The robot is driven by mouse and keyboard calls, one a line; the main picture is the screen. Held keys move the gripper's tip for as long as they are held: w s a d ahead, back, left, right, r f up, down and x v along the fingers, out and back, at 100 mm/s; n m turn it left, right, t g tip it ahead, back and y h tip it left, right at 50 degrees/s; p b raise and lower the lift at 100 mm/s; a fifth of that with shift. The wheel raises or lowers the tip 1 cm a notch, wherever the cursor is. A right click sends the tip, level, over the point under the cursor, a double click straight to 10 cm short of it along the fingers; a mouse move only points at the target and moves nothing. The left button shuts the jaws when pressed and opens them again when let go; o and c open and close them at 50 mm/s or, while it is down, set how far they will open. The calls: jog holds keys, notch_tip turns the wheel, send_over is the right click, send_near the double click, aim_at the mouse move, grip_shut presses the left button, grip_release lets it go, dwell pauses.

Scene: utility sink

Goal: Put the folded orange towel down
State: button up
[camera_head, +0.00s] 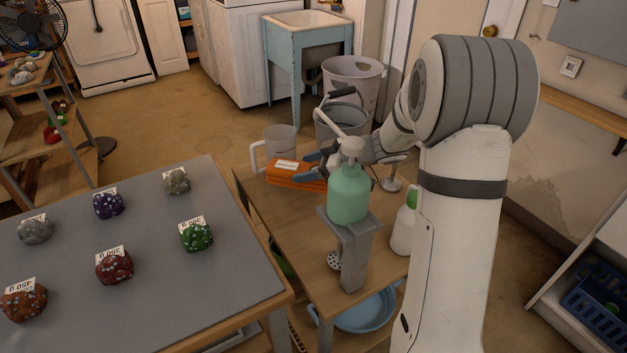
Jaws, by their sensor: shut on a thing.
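The folded orange towel (284,180), with a white label on top, is over the back part of the wooden table, beside a clear jug. My gripper (318,162) is at its right end and shut on it. The green pump bottle in front partly hides the gripper and the towel's right end. I cannot tell whether the towel touches the tabletop or hangs just above it.
The green pump bottle (348,193) stands on a grey stand (355,247) close in front. The clear jug (281,144) and a grey bucket (340,122) are behind. A white spray bottle (402,233) is at right. The wooden tabletop (295,235) is bare left of the stand. Several labelled stones lie on the grey table (150,265).

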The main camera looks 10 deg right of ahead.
notch_tip(320, 180, down, 5)
jog(key=shift+f, duration=0.2)
jog(key=shift+f+b, duration=0.15)
jog(key=shift+b, duration=0.2)
jog(key=o, duration=1.3)
jog(key=shift+o, duration=0.2)
jog(key=shift+r, duration=0.2)
